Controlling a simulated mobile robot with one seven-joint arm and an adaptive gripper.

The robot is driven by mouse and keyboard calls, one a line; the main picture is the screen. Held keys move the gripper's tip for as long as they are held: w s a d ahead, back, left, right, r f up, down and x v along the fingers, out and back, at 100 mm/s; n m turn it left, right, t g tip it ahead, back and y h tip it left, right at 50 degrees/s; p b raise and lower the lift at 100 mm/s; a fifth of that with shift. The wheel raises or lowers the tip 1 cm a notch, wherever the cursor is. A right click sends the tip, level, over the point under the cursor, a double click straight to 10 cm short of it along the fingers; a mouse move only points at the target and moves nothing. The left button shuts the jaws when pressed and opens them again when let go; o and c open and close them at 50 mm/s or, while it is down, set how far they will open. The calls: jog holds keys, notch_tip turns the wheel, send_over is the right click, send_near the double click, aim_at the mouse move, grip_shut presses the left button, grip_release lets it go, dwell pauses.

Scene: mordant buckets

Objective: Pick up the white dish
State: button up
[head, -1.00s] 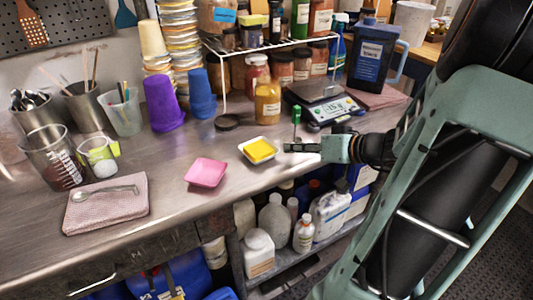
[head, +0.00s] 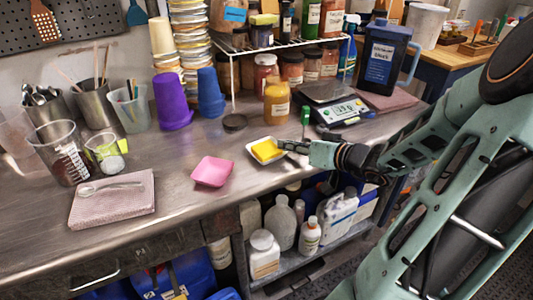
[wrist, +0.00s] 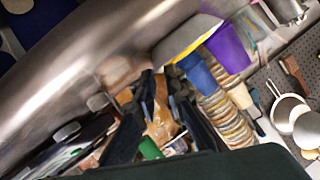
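The white dish (head: 253,158) is a small square tray on the steel bench. A flat yellow piece (head: 266,151) lies in it. My gripper (head: 284,146) is at the dish's right edge, low over the bench; I cannot tell whether it touches the dish. In the wrist view, the two dark fingers of my gripper (wrist: 162,95) are apart, with no held object visible between them. That view is blurred; a yellow streak (wrist: 195,42) there may be the yellow piece, and the dish itself is not clear.
A pink dish (head: 212,172) sits left of the white dish. Behind are an amber jar (head: 276,103), a green-capped item (head: 305,117), a scale (head: 338,108), and blue (head: 210,95) and purple (head: 170,100) cups. The bench's front edge is close in front.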

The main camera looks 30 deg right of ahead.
jog(key=shift+x, duration=1.35)
grip_shut()
jog(key=shift+r, duration=0.1)
